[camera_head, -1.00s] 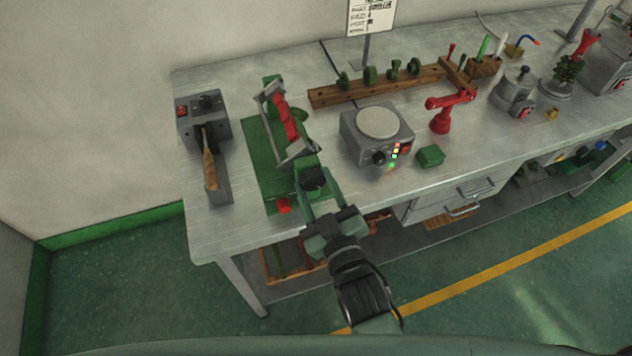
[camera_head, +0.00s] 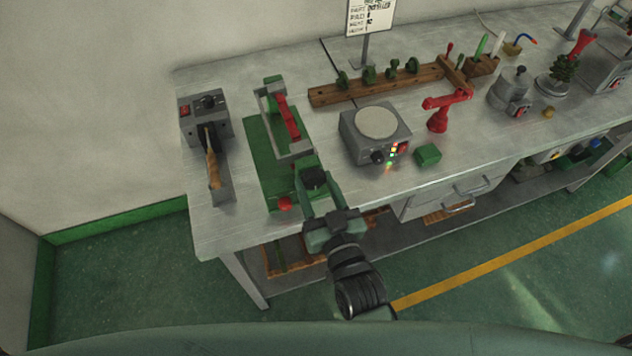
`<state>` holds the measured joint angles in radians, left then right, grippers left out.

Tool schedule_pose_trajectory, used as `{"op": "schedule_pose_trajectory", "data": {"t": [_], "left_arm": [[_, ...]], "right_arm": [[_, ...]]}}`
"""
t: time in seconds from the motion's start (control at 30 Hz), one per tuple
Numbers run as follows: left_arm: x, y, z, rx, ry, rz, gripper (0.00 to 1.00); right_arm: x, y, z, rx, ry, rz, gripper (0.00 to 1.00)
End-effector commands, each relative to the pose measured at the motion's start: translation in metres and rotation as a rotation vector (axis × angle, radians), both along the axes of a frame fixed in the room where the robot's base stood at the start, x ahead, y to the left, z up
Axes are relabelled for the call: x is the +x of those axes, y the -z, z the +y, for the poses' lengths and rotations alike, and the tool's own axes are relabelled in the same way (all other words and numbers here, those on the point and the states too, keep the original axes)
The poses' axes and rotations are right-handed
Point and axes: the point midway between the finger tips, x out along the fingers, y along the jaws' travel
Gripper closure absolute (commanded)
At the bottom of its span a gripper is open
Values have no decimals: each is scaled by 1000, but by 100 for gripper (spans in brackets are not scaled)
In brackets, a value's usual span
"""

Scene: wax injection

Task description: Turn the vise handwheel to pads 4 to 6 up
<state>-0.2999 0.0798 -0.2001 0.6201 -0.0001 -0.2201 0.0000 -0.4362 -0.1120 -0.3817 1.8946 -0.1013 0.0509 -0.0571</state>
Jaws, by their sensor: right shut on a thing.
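The vise stands near the left end of the bench, with a green base plate (camera_head: 268,160) and a grey turning frame (camera_head: 297,151) that carries a red strip of pads (camera_head: 288,118). The frame now lies nearly level, and single pads or their numbers are too small to read. The black handwheel (camera_head: 314,176) is at the vise's near end. My right gripper (camera_head: 316,186) comes from the front and is shut on the handwheel, a finger on each side, partly hiding it. A red knob (camera_head: 285,203) sits at the base's near corner. My left gripper is out of view.
A grey box with a wooden-handled tool (camera_head: 213,168) stands close left of the vise. A grey hotplate unit (camera_head: 375,140) stands to the right, with a green block (camera_head: 428,155) and a red stand (camera_head: 438,120) beyond. A wooden rack (camera_head: 380,84) lies behind.

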Motion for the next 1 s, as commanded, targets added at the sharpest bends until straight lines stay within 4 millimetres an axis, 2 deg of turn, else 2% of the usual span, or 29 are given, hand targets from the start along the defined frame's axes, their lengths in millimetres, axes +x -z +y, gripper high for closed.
{"op": "schedule_pose_trajectory", "data": {"t": [0.4,0.97,1.0], "left_arm": [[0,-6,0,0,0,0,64],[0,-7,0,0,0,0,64],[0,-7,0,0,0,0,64]], "right_arm": [[-1,3,0,95,-1,39,94],[-1,3,0,111,-2,44,94],[-1,3,0,111,-2,44,45]]}}
